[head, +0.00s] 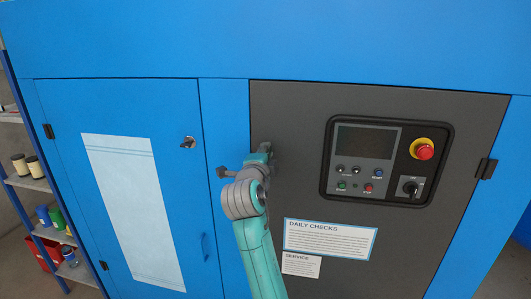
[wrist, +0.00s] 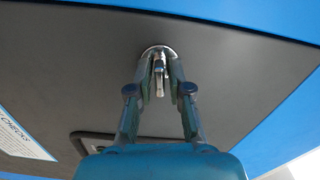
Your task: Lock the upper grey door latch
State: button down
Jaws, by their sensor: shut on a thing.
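The upper grey door latch (wrist: 159,84) shows in the wrist view as a small metal key or handle on a round silver base, set in the grey door (wrist: 230,70). My gripper (wrist: 158,66) has its two fingers on either side of the latch and is shut on it. In the head view my arm comes up from below and my gripper (head: 265,150) is at the upper left part of the grey door (head: 290,108). My arm hides the latch there. I cannot tell whether the latch is locked.
A control panel (head: 388,194) with a red emergency button (head: 425,151) is to the right of my gripper. A shelf (head: 28,183) with containers stands at far left.

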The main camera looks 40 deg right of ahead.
jog(key=shift+f+m, duration=0.1)
jog(key=shift+m, duration=0.9)
jog(key=c, duration=1.3)
grip_release()
jog(key=shift+o, duration=0.2)
jog(key=v, duration=1.2)
jog(key=shift+f, duration=0.1)
